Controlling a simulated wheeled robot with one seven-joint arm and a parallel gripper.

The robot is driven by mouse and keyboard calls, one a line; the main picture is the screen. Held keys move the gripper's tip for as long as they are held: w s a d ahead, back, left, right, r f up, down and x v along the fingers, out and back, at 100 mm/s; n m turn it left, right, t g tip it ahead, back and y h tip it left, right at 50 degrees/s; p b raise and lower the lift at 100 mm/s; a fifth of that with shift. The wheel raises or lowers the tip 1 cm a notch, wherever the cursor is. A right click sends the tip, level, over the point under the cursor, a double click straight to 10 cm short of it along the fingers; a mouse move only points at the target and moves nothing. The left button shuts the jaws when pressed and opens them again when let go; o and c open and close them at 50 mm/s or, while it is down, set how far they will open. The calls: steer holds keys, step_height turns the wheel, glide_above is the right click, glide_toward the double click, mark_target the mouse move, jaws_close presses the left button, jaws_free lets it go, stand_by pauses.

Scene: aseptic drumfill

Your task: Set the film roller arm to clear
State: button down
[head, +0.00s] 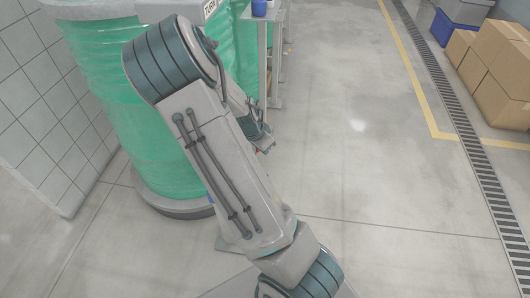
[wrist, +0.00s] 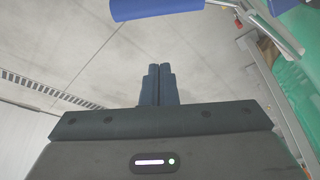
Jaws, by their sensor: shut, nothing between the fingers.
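In the wrist view a blue roller (wrist: 155,8) on a pale grey bar (wrist: 268,28) crosses the top edge; it looks like the film roller arm, and part of it is out of frame. My gripper (wrist: 158,72) is shut and empty, its dark fingers together below the roller, with a gap between them in the picture. In the head view my arm covers much of the scene, and the far end of the arm is low beside a grey stand. I cannot make out the roller arm in the head view.
Green film-wrapped drums (head: 150,130) stand on a round grey base (head: 175,205) at left. A grey stand (head: 262,60) with a blue container (head: 259,8) is behind my arm. Cardboard boxes (head: 495,60) and a floor drain (head: 470,150) lie right. The middle floor is clear.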

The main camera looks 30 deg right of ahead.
steer(key=p+v, duration=0.1)
steer(key=v, duration=0.4)
steer(key=shift+s+r, duration=0.1)
stand_by(0.4)
